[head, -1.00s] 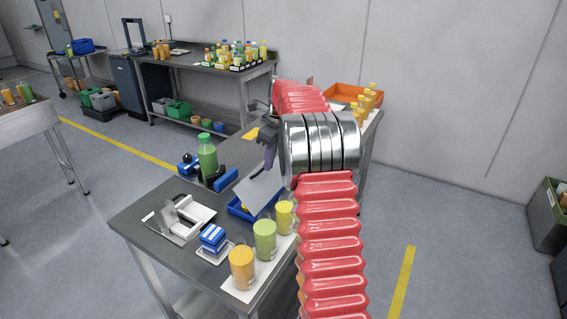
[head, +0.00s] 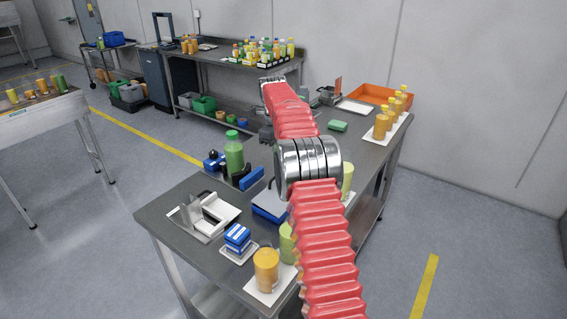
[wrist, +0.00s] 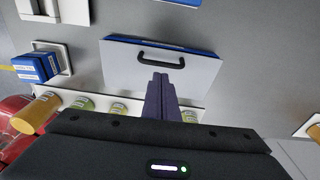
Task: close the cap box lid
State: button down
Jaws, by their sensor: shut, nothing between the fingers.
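The cap box (head: 268,214) is a shallow blue box on the near table, partly hidden by my arm in the head view. Its pale grey lid (wrist: 125,65) has a black handle (wrist: 160,60) and lies over the box in the wrist view. A blue strip of the box shows along the lid's far edge; whether the lid sits fully flush I cannot tell. My gripper (wrist: 160,80) has its purple fingers together and empty, overlapping the lid near the handle. Contact with the lid is unclear.
A blue block stack (head: 237,238) on a white dish and a white stand (head: 205,213) lie left of the box. A green bottle (head: 234,152) stands behind. An orange-filled glass (head: 266,268) stands in front. An orange tray (head: 378,95) is at the far end.

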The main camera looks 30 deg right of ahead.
aim_at(274, 182)
jog(key=shift+w+a+f, duration=0.35)
jog(key=shift+w+f, duration=0.35)
jog(key=shift+f, duration=0.15)
jog(key=shift+w+a+f, duration=0.3)
jog(key=shift+w+f, duration=0.35)
jog(key=shift+f, duration=0.15)
jog(key=shift+f, duration=0.1)
notch_tip(274, 182, up, 8)
jog(key=shift+w+f, duration=0.2)
jog(key=shift+w, duration=0.2)
jog(key=shift+a, duration=0.1)
